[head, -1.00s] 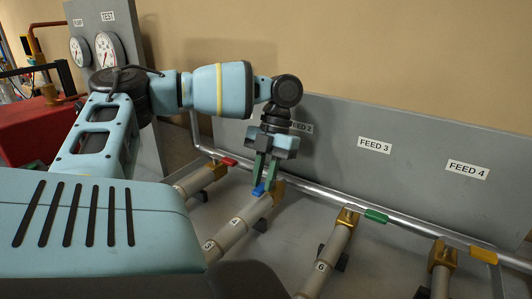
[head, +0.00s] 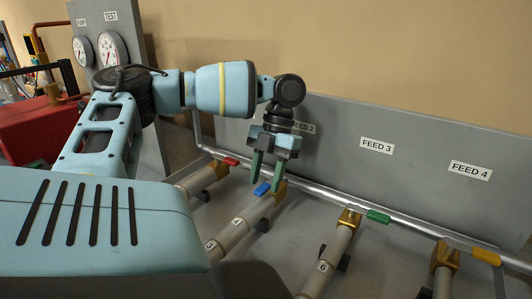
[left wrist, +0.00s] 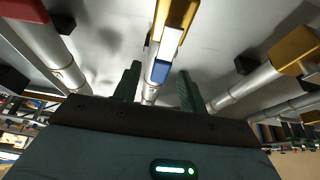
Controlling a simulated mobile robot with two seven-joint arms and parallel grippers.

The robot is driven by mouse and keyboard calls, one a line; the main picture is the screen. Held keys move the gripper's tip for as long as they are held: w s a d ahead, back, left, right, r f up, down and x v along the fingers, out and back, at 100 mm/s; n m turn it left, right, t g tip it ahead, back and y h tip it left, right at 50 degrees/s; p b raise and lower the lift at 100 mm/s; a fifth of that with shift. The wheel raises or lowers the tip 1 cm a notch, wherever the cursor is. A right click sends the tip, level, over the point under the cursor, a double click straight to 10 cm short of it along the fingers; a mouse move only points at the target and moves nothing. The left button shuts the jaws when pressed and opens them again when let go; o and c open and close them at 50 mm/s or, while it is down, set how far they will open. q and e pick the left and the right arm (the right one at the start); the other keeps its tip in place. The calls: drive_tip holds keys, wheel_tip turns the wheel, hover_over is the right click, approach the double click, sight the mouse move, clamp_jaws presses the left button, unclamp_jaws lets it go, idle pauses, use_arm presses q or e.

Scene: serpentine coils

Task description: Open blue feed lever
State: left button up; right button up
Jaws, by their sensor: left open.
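The blue feed lever (head: 262,189) sits at a brass valve (head: 279,190) on the pipe marked 4, below the FEED 2 label. Its handle points roughly along its own pipe. It also shows in the left wrist view (left wrist: 160,66), between the fingers. My left gripper (head: 268,178) is open, pointing down, with its green fingers just above and around the lever. In the left wrist view the fingers (left wrist: 157,85) stand apart with gaps on both sides of the blue lever. My right gripper is not in view.
A red lever (head: 231,161), a green lever (head: 378,216) and a yellow lever (head: 487,256) lie across neighbouring pipes. A long silver pipe (head: 330,203) runs behind the valves, before a grey panel (head: 420,170). Gauges (head: 110,48) stand at the back left.

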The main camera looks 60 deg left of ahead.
use_arm(q)
drive_tip(key=v, duration=0.7)
drive_tip(key=shift+w+a+r+b, duration=0.1)
drive_tip(key=shift+w+r+b, duration=0.05)
drive_tip(key=shift+r+b, duration=0.2)
idle(0.4)
